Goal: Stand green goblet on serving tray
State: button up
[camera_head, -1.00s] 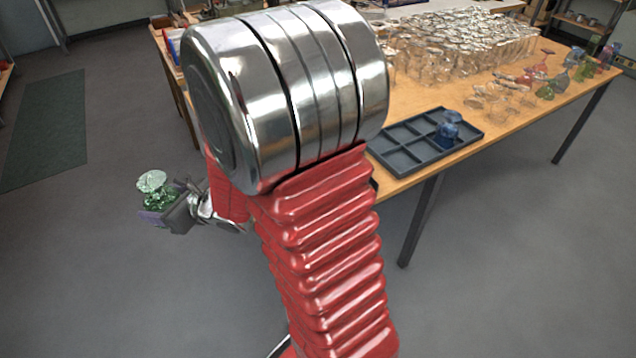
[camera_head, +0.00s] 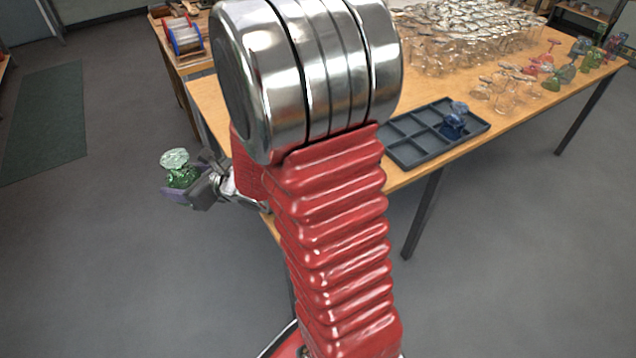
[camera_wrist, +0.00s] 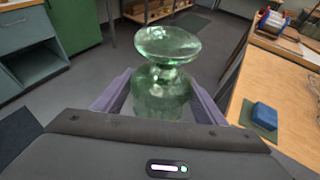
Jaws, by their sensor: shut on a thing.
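The green goblet (camera_head: 180,172) is held clear of the table at the left in the head view. My gripper (camera_head: 184,190) is shut on its bowl. In the wrist view the goblet (camera_wrist: 163,90) sits between my two purple-grey fingers (camera_wrist: 160,100), with a wide disc, seemingly its foot, on top. It looks upside down. The dark divided serving tray (camera_head: 397,153) lies on the table near its front edge, right of my arm. A blue goblet (camera_head: 455,122) stands in a right-hand compartment. Other compartments look empty; part of the tray's left side is close behind my arm.
The wooden table (camera_head: 530,112) carries many clear glasses (camera_head: 460,45) at the back and several coloured goblets (camera_head: 565,72) at the right. A blue block (camera_wrist: 264,115) lies on a green mat on a wooden top, with a reel device (camera_wrist: 275,20) beyond. Floor around my gripper is free.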

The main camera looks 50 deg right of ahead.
jog(key=s+d+f+m+h, duration=0.1)
jog(key=s+d+h, duration=0.1)
jog(key=d, duration=1.3)
jog(key=shift+s+f+m, duration=0.15)
jog(key=shift+s+m, duration=0.25)
jog(key=shift+s, duration=0.25)
jog(key=shift+m+h, duration=0.7)
jog(key=shift+h, duration=0.2)
jog(key=s+d, duration=0.2)
jog(key=d, duration=0.2)
jog(key=s+d+f, duration=0.1)
jog(key=s+d, duration=0.2)
jog(key=d, duration=0.1)
jog(key=s+d, duration=0.2)
jog(key=d, duration=0.2)
jog(key=shift+s+d+f, duration=0.1)
jog(key=shift+s+f, duration=0.15)
jog(key=shift+c, duration=0.9)
jog(key=shift+f, duration=2.9)
jog(key=shift+f, duration=0.1)
jog(key=shift+f, duration=2)
jog(key=shift+f, duration=0.15)
